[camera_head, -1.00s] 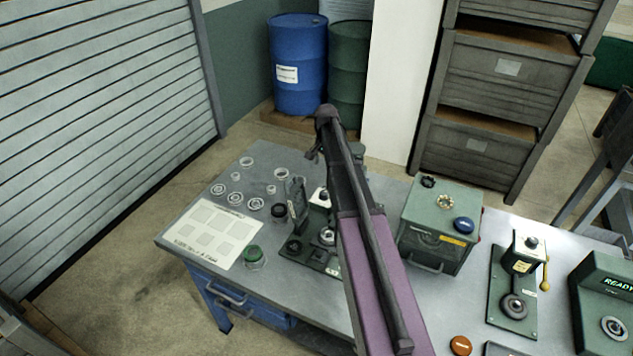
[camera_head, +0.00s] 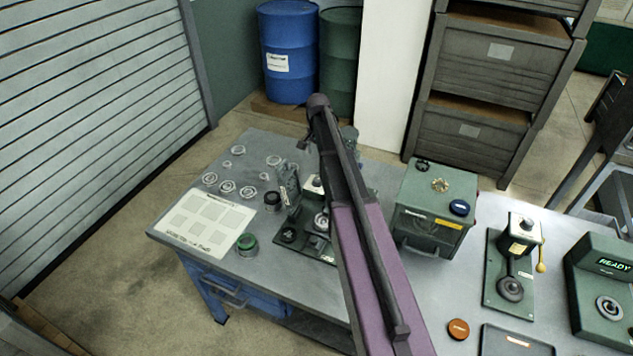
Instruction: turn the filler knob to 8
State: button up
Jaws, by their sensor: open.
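My gripper (camera_head: 304,143) shows only as a small dark part beside the far end of my arm, above the back of the bench. It is open, and my arm hides most of it. Behind my arm stands a dark fixture (camera_head: 290,236) with an upright plate and a pale-topped block (camera_head: 314,184); its right part is hidden. No filler label or knob number is readable, so I cannot tell which knob is the filler knob.
A green box (camera_head: 433,218) with black, brass and blue round parts on top stands right of my arm. A READY display unit (camera_head: 603,285) is at far right. Several rings and a white sheet (camera_head: 205,222) lie on the bench's left (camera_head: 180,198). Drums (camera_head: 289,60) stand behind.

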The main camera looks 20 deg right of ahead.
aim_at(317, 178)
jog(key=shift+f+b, duration=5.45)
jog(key=shift+f, duration=0.3)
grip_shut()
